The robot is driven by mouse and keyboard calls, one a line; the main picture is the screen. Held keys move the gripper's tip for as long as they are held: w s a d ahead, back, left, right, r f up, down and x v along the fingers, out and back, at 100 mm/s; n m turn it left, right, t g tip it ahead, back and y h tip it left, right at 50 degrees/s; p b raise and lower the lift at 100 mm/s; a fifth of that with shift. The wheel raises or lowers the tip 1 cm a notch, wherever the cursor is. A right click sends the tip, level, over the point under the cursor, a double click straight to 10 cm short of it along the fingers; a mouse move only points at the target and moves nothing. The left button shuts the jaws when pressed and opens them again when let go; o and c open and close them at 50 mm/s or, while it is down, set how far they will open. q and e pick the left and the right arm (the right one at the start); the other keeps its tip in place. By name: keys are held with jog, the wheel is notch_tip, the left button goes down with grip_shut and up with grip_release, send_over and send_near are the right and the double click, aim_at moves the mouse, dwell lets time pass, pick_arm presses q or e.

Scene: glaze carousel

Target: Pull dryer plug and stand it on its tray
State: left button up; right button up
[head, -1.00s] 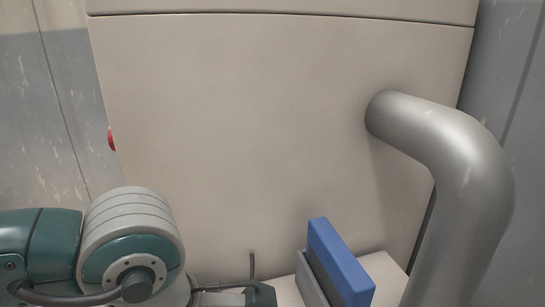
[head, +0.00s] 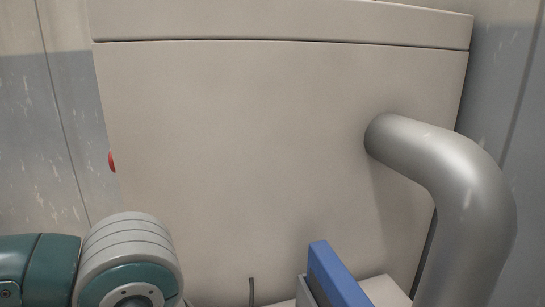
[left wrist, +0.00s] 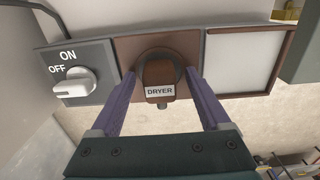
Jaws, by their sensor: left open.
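The dryer plug (left wrist: 159,78) is a dark brown block with a white DRYER label, seated in a round socket on a brown plate (left wrist: 128,50) in the left wrist view. My left gripper (left wrist: 160,72) is open, with its two purple fingers on either side of the plug. I cannot tell if either finger touches it. A pale square in a brown frame (left wrist: 203,55) lies right of the socket; I cannot tell if it is the plug's tray. The head view shows neither gripper nor the plug.
A switch with a white knob (left wrist: 73,88), marked ON and OFF, sits left of the socket. In the head view a large beige cabinet (head: 260,150) fills the middle, with a thick grey pipe (head: 455,180) at right and a blue slab (head: 335,275) low down.

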pick_arm(q)
grip_shut()
dwell(0.7)
dwell(0.3)
jog(key=shift+r+p, duration=2.5)
jog(key=shift+r, duration=0.55)
jog(key=shift+s, duration=0.1)
